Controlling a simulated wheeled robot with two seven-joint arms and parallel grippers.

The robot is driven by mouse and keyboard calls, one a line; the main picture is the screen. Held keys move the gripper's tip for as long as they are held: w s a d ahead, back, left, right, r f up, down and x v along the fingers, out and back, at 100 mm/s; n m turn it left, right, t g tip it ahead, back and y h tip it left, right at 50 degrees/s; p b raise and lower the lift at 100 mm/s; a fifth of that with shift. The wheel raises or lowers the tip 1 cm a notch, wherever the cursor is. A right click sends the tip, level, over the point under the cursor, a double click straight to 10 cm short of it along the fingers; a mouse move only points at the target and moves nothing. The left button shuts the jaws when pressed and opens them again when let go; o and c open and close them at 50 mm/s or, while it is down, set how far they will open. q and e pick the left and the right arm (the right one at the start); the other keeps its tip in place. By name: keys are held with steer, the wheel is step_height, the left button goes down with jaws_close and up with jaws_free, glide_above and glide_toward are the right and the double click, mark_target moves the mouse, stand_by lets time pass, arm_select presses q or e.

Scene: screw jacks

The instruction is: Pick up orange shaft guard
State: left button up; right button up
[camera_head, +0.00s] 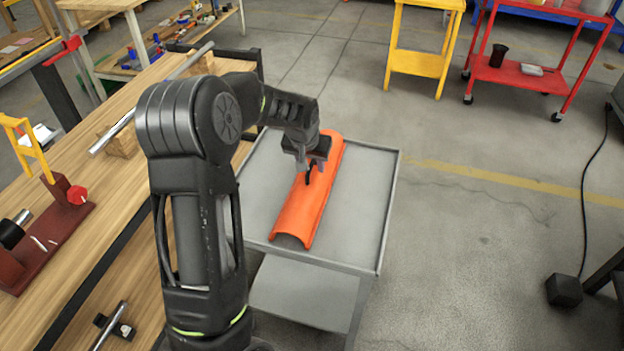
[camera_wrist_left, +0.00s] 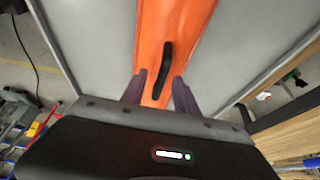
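The orange shaft guard (camera_head: 305,205) is a long half-round shell lying lengthwise on a grey cart top (camera_head: 362,200). A black handle (camera_wrist_left: 163,68) stands on its top. The handle also shows in the head view (camera_head: 307,178). My left gripper (camera_wrist_left: 158,90) is open above the guard, with a finger to either side of the handle's line. The handle appears just beyond the fingertips; whether anything touches is unclear. In the head view my left gripper (camera_head: 314,164) hides part of the guard's upper middle. My right gripper is not in view.
A wooden workbench (camera_head: 110,215) with a steel shaft (camera_head: 150,100) and a dark red fixture (camera_head: 50,235) is close at left. The cart has a raised rim and bare room beside the guard. A red cart (camera_head: 535,78) stands at the far right.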

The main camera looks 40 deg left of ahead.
arm_select(q)
steer(key=shift+w+f, duration=0.1)
steer(key=shift+f, duration=0.15)
stand_by(0.4)
jaws_close()
stand_by(1.2)
steer(key=shift+w+r, duration=0.1)
steer(key=shift+r, duration=0.05)
